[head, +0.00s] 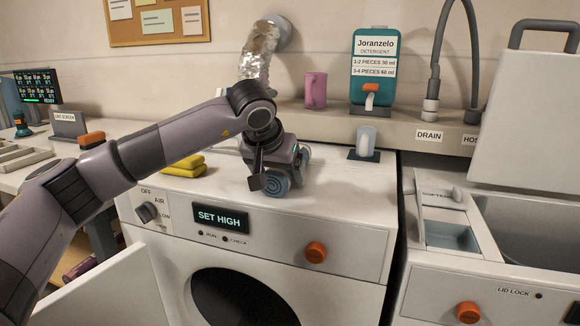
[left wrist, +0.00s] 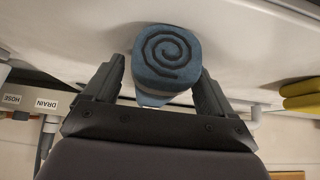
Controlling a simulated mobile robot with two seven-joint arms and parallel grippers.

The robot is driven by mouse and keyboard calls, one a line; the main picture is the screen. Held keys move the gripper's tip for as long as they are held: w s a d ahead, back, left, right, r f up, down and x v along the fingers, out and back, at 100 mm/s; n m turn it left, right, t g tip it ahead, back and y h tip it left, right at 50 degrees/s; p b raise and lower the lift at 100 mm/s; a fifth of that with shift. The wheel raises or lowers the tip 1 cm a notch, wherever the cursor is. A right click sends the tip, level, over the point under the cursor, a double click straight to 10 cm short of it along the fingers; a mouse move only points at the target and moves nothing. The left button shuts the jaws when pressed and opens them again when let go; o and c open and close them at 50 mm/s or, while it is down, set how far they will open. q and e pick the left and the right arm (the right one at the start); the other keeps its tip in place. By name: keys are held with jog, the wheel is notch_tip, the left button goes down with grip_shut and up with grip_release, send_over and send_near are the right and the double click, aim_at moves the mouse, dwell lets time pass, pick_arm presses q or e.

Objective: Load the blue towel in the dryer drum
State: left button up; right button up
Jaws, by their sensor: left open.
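The blue towel (head: 276,184) is a roll with a spiral end, lying on top of the dryer (head: 340,225). My left gripper (head: 268,174) is over the towel at the dryer top. In the left wrist view the towel (left wrist: 167,60) sits between the two open fingers of my left gripper (left wrist: 162,80), with its spiral end facing the camera. I cannot tell whether the fingers touch it. The dryer drum (head: 240,298) shows as a dark round opening in the dryer front, and the dryer door (head: 110,295) stands open at the left. My right gripper is not in view.
Folded yellow cloths (head: 185,165) lie left of the towel on the dryer top. A washer (head: 490,285) with a raised lid (head: 530,120) is at the right.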

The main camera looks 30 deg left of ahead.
pick_arm(q)
jog(key=c, duration=1.1)
notch_tip(320, 180, up, 6)
jog(key=p, duration=0.5)
jog(key=shift+r+p, duration=0.1)
jog(key=shift+p, duration=0.2)
jog(key=shift+s, duration=0.1)
